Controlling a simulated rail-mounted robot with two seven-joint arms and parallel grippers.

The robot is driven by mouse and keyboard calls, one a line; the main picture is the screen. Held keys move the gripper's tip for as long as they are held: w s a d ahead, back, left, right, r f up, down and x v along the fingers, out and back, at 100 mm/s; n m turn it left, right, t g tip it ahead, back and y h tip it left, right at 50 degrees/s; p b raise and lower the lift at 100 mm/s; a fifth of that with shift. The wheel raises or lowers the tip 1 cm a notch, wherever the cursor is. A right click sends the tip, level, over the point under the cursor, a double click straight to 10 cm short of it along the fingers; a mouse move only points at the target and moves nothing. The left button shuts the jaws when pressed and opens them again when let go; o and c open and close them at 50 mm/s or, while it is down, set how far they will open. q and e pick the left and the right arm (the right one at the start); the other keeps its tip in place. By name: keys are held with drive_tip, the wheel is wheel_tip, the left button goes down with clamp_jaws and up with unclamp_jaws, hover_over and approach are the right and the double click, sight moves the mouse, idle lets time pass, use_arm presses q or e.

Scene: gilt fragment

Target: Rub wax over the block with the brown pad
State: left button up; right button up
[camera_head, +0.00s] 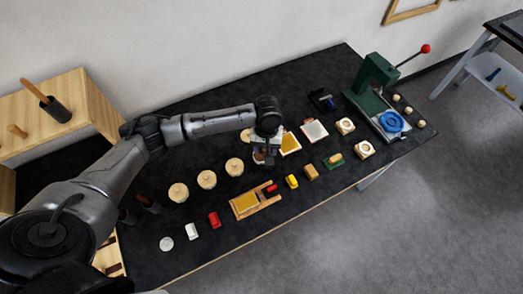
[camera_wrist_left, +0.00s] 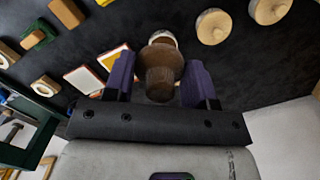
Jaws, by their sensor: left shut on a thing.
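My left gripper (camera_head: 264,152) is shut on a brown turned piece (camera_wrist_left: 160,62), which looks like the brown pad with its wooden grip. In the left wrist view the piece stands between the purple fingers, its wider end away from the wrist. Its underside is hidden. In the head view it is mostly covered by the gripper, over the middle of the dark table. A yellow-topped block (camera_head: 246,202) sits in a wooden cradle nearer the front edge, apart from the gripper; I take it as the block. My right gripper is not in view.
Several round wooden lids (camera_head: 207,180) stand left of the gripper. Framed yellow and white panels (camera_head: 314,130) lie to its right. Small red, yellow and white pieces (camera_head: 214,220) line the front. A green press (camera_head: 374,80) with a blue disc stands at the right end.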

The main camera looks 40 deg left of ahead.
use_arm(q)
drive_tip(key=w+a+f+n+b, duration=0.1)
drive_tip(key=a+f+b, duration=0.1)
drive_tip(key=f, duration=0.1)
drive_tip(key=w+a+f+n+b, duration=0.1)
drive_tip(key=w+a+f+b, duration=0.1)
drive_tip(key=f, duration=0.2)
drive_tip(key=w+a+f+n+b, duration=0.1)
drive_tip(key=w+a+f, duration=0.1)
drive_tip(key=f, duration=0.1)
drive_tip(key=shift+a+f+n+b, duration=0.2)
drive_tip(key=shift+n+b, duration=0.2)
drive_tip(key=shift+f+b, duration=0.8)
drive_tip(key=shift+b, duration=0.15)
wheel_tip(320, 180, down, 3)
drive_tip(key=b, duration=0.3)
drive_tip(key=shift+f+b, duration=0.6)
drive_tip(key=shift+b, duration=0.6)
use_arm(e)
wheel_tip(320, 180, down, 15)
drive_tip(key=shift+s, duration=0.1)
use_arm(q)
drive_tip(key=shift+f, duration=0.5)
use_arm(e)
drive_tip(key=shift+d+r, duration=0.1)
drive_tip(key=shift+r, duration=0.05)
use_arm(q)
drive_tip(key=shift+p, duration=0.35)
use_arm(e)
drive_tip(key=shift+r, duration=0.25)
